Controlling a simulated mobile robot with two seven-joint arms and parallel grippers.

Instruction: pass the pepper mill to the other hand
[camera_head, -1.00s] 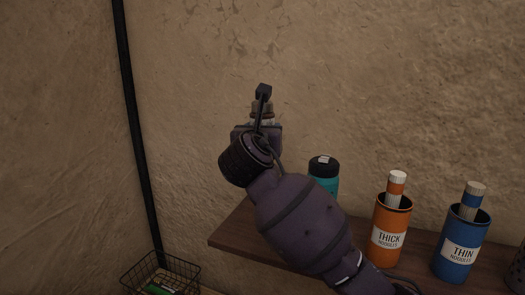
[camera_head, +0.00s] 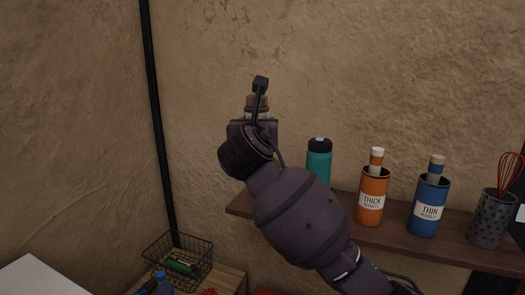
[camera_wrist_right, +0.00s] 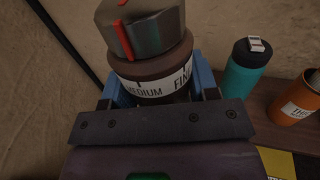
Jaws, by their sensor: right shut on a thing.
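The pepper mill (camera_wrist_right: 150,85) has a dark metal head with red marks, a brown collar and a white ring reading "MEDIUM" and "FINE". My right gripper (camera_wrist_right: 158,92) is shut on it; its blue fingers lie on either side of the mill, below the ring. In the head view, my right arm reaches up from the lower right, and the mill's top (camera_head: 253,102) shows partly behind my gripper. The mill's lower part is hidden. My left gripper is not in view.
A wooden shelf (camera_head: 290,207) on the clay wall holds a teal bottle (camera_head: 318,165), an orange canister (camera_head: 371,187), a blue canister (camera_head: 426,213) and a spotted holder (camera_head: 491,220) with a red whisk. A wire basket (camera_head: 180,262) stands lower left. Air left of my gripper is free.

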